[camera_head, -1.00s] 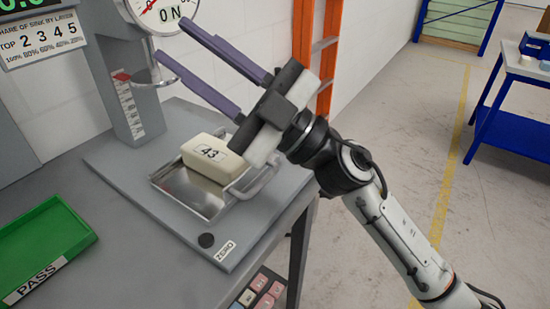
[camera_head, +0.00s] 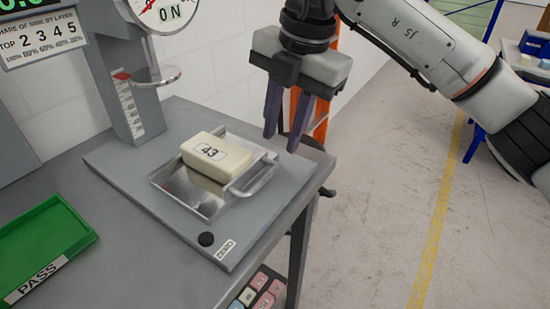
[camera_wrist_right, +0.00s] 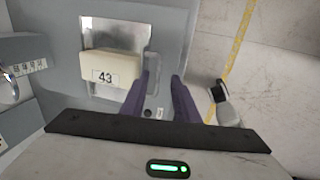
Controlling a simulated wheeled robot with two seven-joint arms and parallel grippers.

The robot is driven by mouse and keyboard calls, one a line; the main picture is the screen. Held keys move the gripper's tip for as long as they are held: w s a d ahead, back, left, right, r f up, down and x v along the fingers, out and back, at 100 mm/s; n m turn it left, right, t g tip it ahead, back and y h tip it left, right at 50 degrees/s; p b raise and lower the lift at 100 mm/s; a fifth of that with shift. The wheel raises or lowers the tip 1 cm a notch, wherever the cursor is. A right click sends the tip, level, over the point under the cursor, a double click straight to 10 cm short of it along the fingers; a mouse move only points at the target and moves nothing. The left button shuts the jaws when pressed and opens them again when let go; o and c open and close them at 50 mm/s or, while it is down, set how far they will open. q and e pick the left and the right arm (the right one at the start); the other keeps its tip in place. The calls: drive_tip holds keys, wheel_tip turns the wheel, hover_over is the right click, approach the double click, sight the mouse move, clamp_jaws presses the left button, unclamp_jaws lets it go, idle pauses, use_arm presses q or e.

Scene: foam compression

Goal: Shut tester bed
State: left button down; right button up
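The tester bed (camera_head: 207,203) is a shiny shallow metal tray with a bar handle (camera_head: 262,183) on its right side. It sits on the grey tester base, out to the right of the round press plate (camera_head: 157,77). A cream foam block marked 43 (camera_head: 216,155) lies on it; block (camera_wrist_right: 108,68) and bed (camera_wrist_right: 115,30) also show in the right wrist view. My right gripper (camera_head: 279,144) points down, above and behind the handle, its purple fingers apart with nothing between them. My left gripper is out of view.
A green PASS tray (camera_head: 75,235) lies at the left on the grey table. A black knob (camera_head: 206,239) is on the base's front corner. The tester column (camera_head: 130,90) rises behind the bed. An orange ladder (camera_head: 320,118) and open floor lie beyond the table.

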sight(272, 170)
drive_tip(key=f, duration=0.2)
drive_tip(key=a+f, duration=0.1)
drive_tip(key=f, duration=0.4)
drive_tip(key=shift+w+a+f, duration=0.15)
drive_tip(key=shift+w, duration=0.25)
clamp_jaws()
